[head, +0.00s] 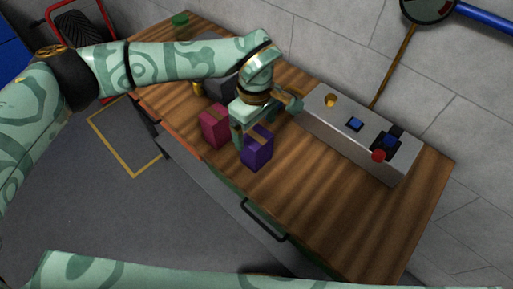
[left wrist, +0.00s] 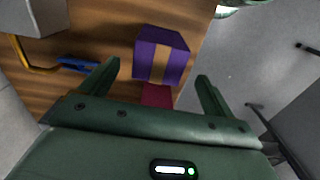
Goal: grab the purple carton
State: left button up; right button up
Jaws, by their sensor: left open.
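The purple carton (head: 257,152) stands on the wooden bench near its front edge, with a tan strip on its top. In the left wrist view the purple carton (left wrist: 165,55) lies just beyond the fingertips, roughly between their lines, not gripped. My left gripper (head: 265,116) is open and empty, above and behind the carton; its fingers (left wrist: 156,72) stand wide apart in the wrist view. I cannot tell the exact gap to the carton. My right gripper is out of view.
A crimson carton (head: 214,128) stands close left of the purple one; part of it (left wrist: 157,95) shows between my fingers. A grey control box (head: 350,135) with a red button is at the back right. A dark grey object (head: 221,86) sits behind. The bench's right front is clear.

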aim_at(256, 136)
pick_arm(q)
notch_tip(256, 136, down, 6)
jog(key=shift+d+f+b, duration=0.1)
jog(key=shift+b, duration=0.25)
jog(key=c, duration=1.1)
